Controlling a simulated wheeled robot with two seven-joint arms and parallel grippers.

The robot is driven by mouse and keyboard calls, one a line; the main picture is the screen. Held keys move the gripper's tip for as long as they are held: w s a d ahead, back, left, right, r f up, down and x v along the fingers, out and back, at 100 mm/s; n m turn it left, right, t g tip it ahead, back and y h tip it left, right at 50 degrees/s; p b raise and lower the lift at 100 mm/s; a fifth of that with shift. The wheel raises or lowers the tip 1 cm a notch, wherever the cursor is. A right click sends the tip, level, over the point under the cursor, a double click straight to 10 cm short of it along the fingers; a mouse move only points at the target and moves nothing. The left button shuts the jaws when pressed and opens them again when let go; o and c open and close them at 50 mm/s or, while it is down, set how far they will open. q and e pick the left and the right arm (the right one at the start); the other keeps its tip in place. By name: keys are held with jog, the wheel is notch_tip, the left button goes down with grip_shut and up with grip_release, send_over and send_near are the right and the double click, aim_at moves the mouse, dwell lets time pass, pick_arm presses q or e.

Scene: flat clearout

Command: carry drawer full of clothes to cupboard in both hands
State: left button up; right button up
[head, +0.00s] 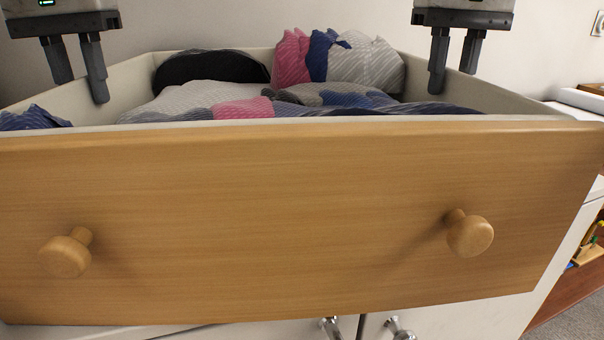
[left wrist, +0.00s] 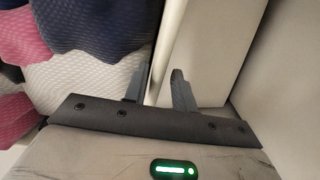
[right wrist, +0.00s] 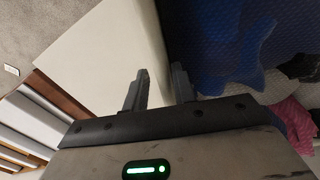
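The drawer (head: 270,200) has a pale wooden front with two round knobs and light side walls. It is full of grey, blue, pink and black clothes (head: 215,92). My left gripper (head: 81,92) is at the drawer's left wall, and my right gripper (head: 452,83) is at its right wall. In the left wrist view, the left fingers (left wrist: 158,75) stand apart on either side of the wall's rim. In the right wrist view, the right fingers (right wrist: 160,72) also stand apart, with the rim between them. Whether the fingers touch the walls is hard to tell.
A white cabinet (head: 455,315) with metal door handles stands below the drawer front. A plain wall (head: 250,22) is behind. At the right are an open wooden shelf with small coloured things (head: 588,250) and a patch of grey carpet (head: 575,322). The cupboard cannot be identified.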

pick_arm(q)
jog(key=shift+d, duration=0.15)
pick_arm(e)
jog(key=shift+a+r, duration=0.1)
pick_arm(q)
jog(key=shift+r, duration=0.15)
jog(key=shift+r, duration=3.65)
pick_arm(e)
jog(key=shift+a, duration=0.1)
jog(key=shift+r, duration=3.8)
pick_arm(q)
jog(key=shift+r, duration=0.25)
jog(key=shift+s+r, duration=0.15)
jog(key=shift+r, duration=0.4)
jog(key=shift+s, duration=2.9)
